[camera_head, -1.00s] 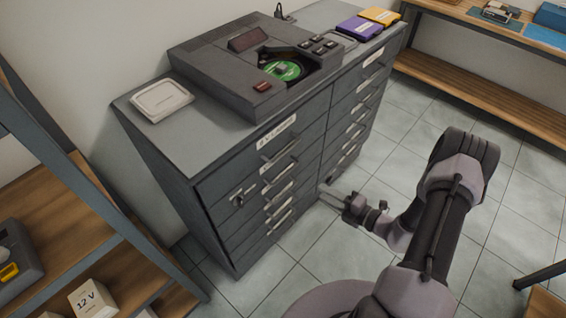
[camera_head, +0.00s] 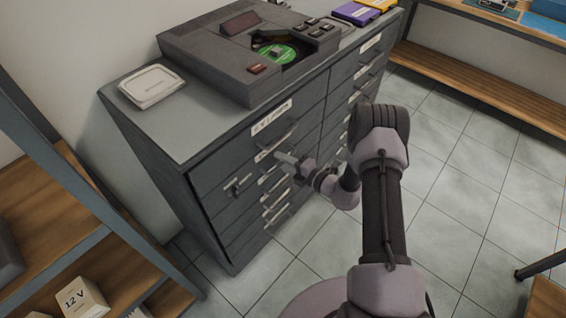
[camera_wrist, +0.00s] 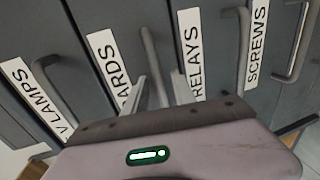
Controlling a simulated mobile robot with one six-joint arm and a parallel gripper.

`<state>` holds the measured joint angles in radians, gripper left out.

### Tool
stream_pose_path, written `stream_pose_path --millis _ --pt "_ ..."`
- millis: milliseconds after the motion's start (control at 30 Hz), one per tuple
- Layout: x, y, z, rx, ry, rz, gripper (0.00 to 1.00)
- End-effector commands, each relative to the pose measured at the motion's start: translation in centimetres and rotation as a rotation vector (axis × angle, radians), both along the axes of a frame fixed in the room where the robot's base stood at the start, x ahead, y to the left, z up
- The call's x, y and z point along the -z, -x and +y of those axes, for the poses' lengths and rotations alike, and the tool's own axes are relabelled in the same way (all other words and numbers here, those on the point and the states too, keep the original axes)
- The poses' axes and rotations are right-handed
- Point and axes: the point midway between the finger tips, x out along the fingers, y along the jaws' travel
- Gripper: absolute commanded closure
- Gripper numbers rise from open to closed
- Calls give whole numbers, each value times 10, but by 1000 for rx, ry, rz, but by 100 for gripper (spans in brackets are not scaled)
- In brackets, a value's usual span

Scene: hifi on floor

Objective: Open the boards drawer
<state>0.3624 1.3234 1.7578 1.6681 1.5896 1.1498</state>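My gripper (camera_head: 283,158) is at the cabinet front by this handle. In the wrist view the two light fingers (camera_wrist: 158,88) stand apart, one each side of the handle. I cannot tell whether they touch it.
The relays label (camera_wrist: 190,55) and screws label (camera_wrist: 257,42) mark neighbouring drawers, with handles close by. A key (camera_head: 236,187) sticks out of the cabinet front. A disc machine (camera_head: 215,60) and a white box (camera_head: 152,87) stand on top. The tiled floor (camera_head: 450,200) to the right is clear.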

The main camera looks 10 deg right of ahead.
Motion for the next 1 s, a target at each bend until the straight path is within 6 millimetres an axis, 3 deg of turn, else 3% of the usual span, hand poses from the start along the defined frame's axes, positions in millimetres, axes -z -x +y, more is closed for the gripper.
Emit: stream_pose_path --millis 100,233,267,1000 --pt "0 0 0 0 0 0 72" --pt "0 0 0 0 0 0 98" --pt "0 0 0 0 0 0 100" --pt "0 0 0 0 0 0 100"
